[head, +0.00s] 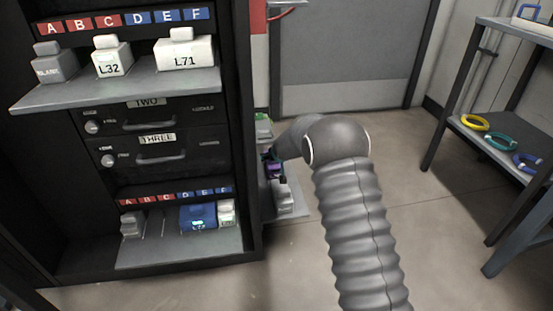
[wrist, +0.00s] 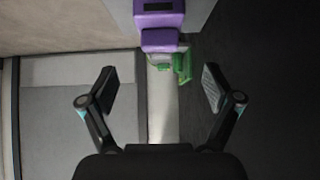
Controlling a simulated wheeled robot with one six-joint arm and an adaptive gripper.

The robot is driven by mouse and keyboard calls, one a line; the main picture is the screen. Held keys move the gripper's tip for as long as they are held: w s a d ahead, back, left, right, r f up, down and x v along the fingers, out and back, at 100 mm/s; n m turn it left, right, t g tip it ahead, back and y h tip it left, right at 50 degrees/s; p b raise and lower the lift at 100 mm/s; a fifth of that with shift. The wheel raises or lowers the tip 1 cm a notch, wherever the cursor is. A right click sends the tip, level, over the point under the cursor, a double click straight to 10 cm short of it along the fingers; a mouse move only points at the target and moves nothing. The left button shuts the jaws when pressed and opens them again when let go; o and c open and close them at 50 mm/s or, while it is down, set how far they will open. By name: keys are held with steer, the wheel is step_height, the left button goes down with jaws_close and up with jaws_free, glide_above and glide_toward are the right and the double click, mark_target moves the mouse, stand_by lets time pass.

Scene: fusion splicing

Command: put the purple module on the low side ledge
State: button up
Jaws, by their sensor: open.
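The purple module (wrist: 160,18) is at the top middle of the wrist view, with a smaller purple block on its near end. My gripper (wrist: 160,82) is open, and its two fingers stand apart on either side below the module, with nothing gripped. In the head view, a small patch of the purple module (head: 267,161) shows beside the cabinet, partly covered by my dark gripper (head: 277,174). The low side ledge (head: 299,207) is a grey shelf at the cabinet's right side, partly hidden by my arm. A pale grey module (head: 284,198) stands on it.
A green object (wrist: 184,66) shows between my fingers, and green also shows beside the cabinet (head: 263,130). The cabinet's shelves (head: 180,250) hold other modules. A side table (head: 500,146) with coloured rings stands right. Floor between is clear.

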steer(key=s+d+r+m+g+h, duration=0.1)
steer(key=s+d+r, duration=0.7)
steer(key=s+r, duration=0.35)
steer(key=s+d+r+m+h, duration=0.1)
steer(key=s+d+r, duration=0.85)
steer(key=r, duration=0.35)
steer(key=s+d+g, duration=0.1)
steer(key=s+d, duration=0.2)
steer(key=s, duration=1.3)
steer(key=s+d+m+g, duration=0.1)
steer(key=s+d, duration=0.2)
steer(key=s, duration=1.4)
steer(key=shift+d+r, duration=0.15)
steer(key=shift+d, duration=0.1)
